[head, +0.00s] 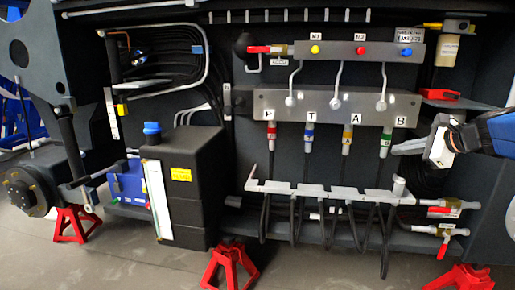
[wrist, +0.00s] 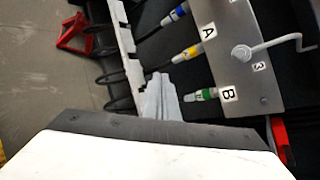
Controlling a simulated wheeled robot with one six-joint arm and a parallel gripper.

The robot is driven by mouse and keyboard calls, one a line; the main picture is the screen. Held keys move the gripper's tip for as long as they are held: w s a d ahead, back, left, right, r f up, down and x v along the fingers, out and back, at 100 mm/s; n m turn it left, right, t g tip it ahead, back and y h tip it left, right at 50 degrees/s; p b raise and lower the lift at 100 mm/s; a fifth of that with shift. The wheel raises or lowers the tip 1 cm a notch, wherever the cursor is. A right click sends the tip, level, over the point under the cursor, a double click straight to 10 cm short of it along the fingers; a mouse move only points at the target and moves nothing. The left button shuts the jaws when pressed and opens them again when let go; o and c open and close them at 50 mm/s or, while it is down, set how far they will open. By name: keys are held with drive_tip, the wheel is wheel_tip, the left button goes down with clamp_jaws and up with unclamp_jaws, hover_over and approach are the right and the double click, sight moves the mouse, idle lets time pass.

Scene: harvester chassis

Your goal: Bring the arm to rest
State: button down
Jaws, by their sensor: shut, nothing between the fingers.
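My gripper (head: 395,150) shows at the right of the head view, in front of the dark chassis, with its fingers pointing left. The blue and white end of my arm comes in from the right edge. In the wrist view the grey fingers (wrist: 160,82) lie together, shut and empty. The green hose coupling (wrist: 205,95) marked B is just right of the fingertips there; in the head view the same coupling (head: 386,143) is close to them. I cannot tell the depth gap between them.
A grey valve plate (head: 330,105) carries several colour-banded hose couplings. A slotted grey rail (head: 322,193) runs below it, with black hoses hanging through. Red-handled valves (head: 447,230) sit at lower right. A black tank (head: 185,190) and red stands (head: 228,265) are further left.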

drive_tip(key=s+a+f+n+g, duration=0.5)
drive_tip(key=s+a+f+n, duration=0.6)
drive_tip(key=a, duration=0.4)
drive_tip(key=s+f+n+g+h, duration=0.1)
drive_tip(key=s+f+n+h, duration=0.1)
drive_tip(key=s+f+n, duration=0.3)
drive_tip(key=s+a+f+n+g+h, duration=0.1)
drive_tip(key=s+f+n, duration=0.5)
drive_tip(key=s, duration=0.6)
drive_tip(key=shift+f+n+h, duration=0.15)
drive_tip(key=shift+n+h, duration=0.35)
